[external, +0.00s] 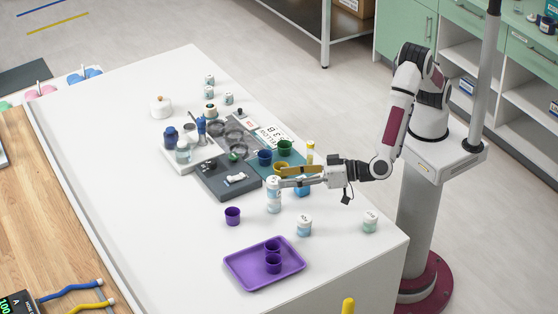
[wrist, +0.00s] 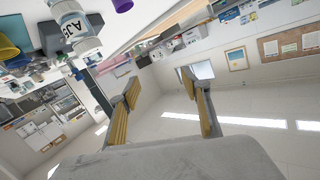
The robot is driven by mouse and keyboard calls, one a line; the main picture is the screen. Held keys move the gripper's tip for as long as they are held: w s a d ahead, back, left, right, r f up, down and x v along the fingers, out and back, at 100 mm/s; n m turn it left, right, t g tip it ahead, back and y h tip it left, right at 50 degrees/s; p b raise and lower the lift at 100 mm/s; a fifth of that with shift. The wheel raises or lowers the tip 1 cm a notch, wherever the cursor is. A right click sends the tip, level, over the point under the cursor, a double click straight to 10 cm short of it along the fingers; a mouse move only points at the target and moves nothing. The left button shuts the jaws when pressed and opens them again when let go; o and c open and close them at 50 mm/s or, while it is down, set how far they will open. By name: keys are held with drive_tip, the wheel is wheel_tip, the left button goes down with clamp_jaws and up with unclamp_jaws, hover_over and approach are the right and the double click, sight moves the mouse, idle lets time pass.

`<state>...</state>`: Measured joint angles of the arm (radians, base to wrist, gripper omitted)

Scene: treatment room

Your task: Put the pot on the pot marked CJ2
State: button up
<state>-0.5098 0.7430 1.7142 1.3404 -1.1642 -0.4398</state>
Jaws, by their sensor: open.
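Several white pots with pale teal contents and dark lettering stand on the white table. Near my gripper, what looks like one pot on top of another (external: 273,196) stands upright; I cannot read its lettering. Two more pots, one in front (external: 304,226) and one at the right (external: 370,222), stand alone, and their marks are too small to read. My gripper (external: 283,177) is open, fingers pointing left, beside the top of the stack. In the wrist view its fingers (wrist: 165,100) are apart with nothing between them. A pot there (wrist: 75,28) seems to read AJ5. No CJ2 mark is legible.
A purple tray (external: 243,277) with two purple cups lies in front; another purple cup (external: 232,215) stands alone. A dark grey tray (external: 213,187), coloured cups and a yellow-capped item (external: 310,151) crowd the space behind my gripper. The table's front left is clear.

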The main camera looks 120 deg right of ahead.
wheel_tip(320, 180, up, 7)
drive_tip(key=w+n+t+y, duration=0.1)
drive_tip(key=n+y, duration=0.1)
drive_tip(key=y, duration=0.2)
drive_tip(key=s+a+r+n+g+y, duration=0.1)
drive_tip(key=s+a+r+n+y, duration=0.1)
drive_tip(key=s+r+n+y, duration=0.55)
drive_tip(key=s+d+f+g, duration=0.2)
drive_tip(key=s+d, duration=0.2)
drive_tip(key=s, duration=0.9)
drive_tip(key=s+d+f+g+h, duration=0.1)
drive_tip(key=s+d+f+g, duration=0.1)
drive_tip(key=s, duration=1.1)
drive_tip(key=s+d+f+g+h, duration=0.1)
drive_tip(key=s+d+f+g, duration=0.2)
drive_tip(key=s+d, duration=0.4)
drive_tip(key=s, duration=0.6)
drive_tip(key=shift+s+a+n, duration=0.1)
drive_tip(key=shift+n, duration=0.15)
